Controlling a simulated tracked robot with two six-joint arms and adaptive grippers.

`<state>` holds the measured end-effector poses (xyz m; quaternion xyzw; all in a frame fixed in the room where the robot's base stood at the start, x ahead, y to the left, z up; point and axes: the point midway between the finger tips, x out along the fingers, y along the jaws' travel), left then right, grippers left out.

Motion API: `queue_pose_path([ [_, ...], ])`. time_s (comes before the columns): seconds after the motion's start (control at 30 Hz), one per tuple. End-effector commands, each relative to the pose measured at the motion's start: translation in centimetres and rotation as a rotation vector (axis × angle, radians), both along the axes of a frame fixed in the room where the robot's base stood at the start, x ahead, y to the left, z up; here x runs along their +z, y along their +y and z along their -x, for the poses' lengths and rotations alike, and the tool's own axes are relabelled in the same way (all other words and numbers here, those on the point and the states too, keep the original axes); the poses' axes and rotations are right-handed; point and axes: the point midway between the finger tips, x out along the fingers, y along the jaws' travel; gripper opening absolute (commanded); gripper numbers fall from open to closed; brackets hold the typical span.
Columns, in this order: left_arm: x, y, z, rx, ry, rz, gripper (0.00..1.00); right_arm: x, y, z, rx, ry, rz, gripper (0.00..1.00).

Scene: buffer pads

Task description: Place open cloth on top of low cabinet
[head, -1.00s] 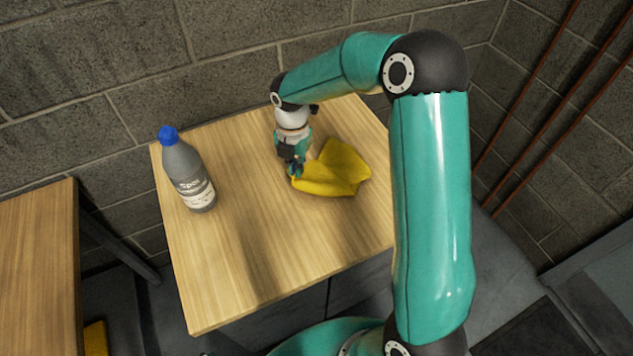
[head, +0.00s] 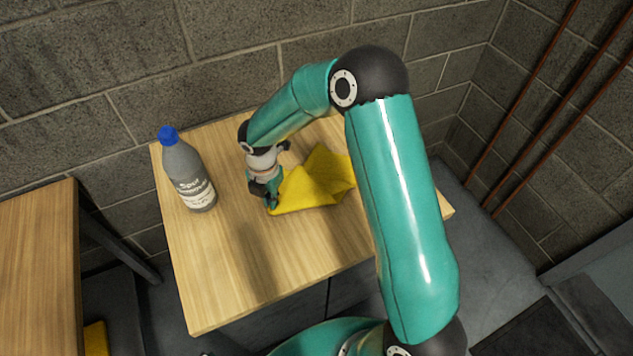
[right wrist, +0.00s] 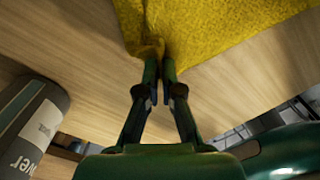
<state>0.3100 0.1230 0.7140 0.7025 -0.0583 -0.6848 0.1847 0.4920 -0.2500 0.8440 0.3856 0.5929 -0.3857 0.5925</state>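The yellow cloth (head: 318,182) lies spread with folds on the wooden top of the low cabinet (head: 235,290), right of the bottle. My right gripper (head: 271,205) is at the cloth's left corner, low over the cabinet top. In the right wrist view the fingertips (right wrist: 159,85) are close together with a bunched corner of the cloth (right wrist: 215,30) pinched between them. The cloth's right part is partly hidden behind my right arm in the head view. My left gripper is not in view.
A grey spot remover bottle (head: 188,175) with a blue cap stands upright on the cabinet, left of my right gripper. The cabinet top's front is clear. A second wooden surface (head: 38,265) is at far left, with something yellow below it. A block wall is behind.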

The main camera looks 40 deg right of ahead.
Motion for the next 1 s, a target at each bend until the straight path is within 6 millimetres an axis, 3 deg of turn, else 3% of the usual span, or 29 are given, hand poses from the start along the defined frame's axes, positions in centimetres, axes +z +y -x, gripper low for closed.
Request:
queue_pose_path([
  [0.03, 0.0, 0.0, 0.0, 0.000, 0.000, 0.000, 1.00, 0.0, 0.0, 0.0, 0.000, 0.001, -0.001, 0.09],
  [0.3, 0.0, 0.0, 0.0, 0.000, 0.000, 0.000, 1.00, 0.0, 0.0, 0.0, 0.000, 0.000, -0.001, 0.52],
  [0.63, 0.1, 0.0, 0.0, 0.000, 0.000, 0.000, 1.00, 0.3, 0.0, 0.0, 0.000, 0.000, 0.000, 0.52],
  [1.0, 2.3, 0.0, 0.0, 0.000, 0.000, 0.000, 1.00, 3.1, 1.1, -0.2, -0.001, -0.001, 0.000, 0.52],
])
